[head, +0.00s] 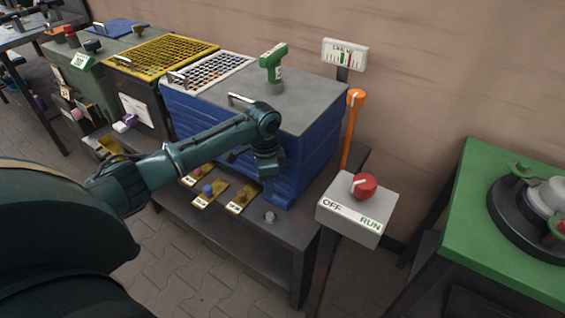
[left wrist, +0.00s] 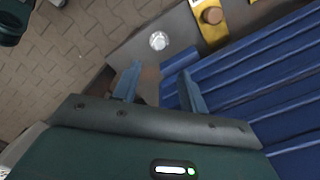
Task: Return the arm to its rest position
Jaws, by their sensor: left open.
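My left arm (head: 195,150) reaches in from the left of the head view, bent downward at the wrist. My left gripper (head: 262,178) hangs in front of the blue ribbed box (head: 305,165), above the dark bench. In the left wrist view the left gripper (left wrist: 158,82) has its two fingers apart with nothing between them. The box's blue ribs (left wrist: 285,75) lie close to the right finger; whether they touch cannot be told. My right gripper is in neither view.
A grey control box (head: 350,215) with a red knob (head: 363,186) stands right of the bench. A small silver knob (head: 269,217) and several yellow plates (head: 212,195) sit on the bench front. A green table (head: 475,215) is at the right. An orange lever (head: 353,130) stands behind.

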